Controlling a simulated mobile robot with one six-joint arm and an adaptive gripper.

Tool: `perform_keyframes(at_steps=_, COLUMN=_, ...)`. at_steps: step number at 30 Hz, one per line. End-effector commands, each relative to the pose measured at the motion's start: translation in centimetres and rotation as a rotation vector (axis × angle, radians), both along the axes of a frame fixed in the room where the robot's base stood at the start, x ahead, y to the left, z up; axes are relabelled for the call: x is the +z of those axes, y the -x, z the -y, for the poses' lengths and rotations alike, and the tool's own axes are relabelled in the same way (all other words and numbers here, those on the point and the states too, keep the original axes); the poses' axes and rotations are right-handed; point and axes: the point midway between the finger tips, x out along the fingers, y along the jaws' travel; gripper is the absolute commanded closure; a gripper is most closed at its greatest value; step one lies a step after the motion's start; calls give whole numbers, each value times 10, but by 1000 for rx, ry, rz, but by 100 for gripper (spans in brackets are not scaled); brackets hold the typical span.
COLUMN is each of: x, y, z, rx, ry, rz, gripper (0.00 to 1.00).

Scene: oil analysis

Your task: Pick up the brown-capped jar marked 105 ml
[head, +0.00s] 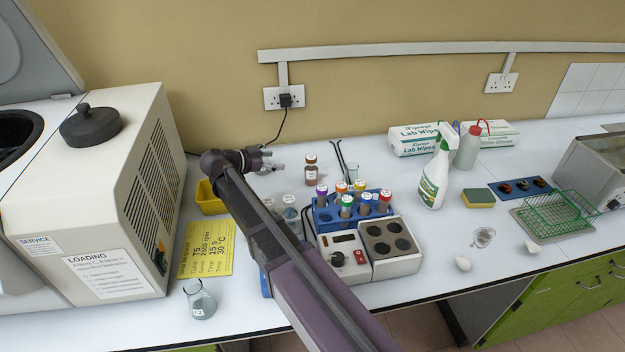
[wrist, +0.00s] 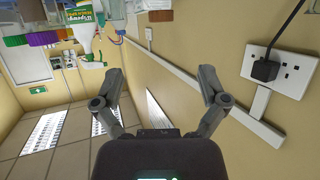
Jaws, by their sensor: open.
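The brown-capped jar (head: 311,170) stands upright on the white bench behind the tube rack, with a white label too small to read. My gripper (head: 277,165) is in the air to the left of the jar, pointing right toward it and apart from it. In the wrist view my gripper (wrist: 160,78) is open, with nothing between its fingers. I cannot clearly make out the jar in that upside-down view.
A blue rack (head: 325,217) of colour-capped tubes and a heater block (head: 392,243) stand in front of the jar. Tongs and a clear glass stand to its right. Labelled glassware (head: 290,209) sits partly behind my arm. The wall socket (head: 272,98) and its cable are behind.

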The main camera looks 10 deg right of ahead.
Motion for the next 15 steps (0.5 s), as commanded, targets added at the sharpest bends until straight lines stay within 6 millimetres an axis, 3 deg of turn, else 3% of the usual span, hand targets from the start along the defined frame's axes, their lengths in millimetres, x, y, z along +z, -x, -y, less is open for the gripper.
perform_keyframes(at_steps=15, x=-3, y=-3, z=8, rx=-3, ry=0, rz=0, gripper=7)
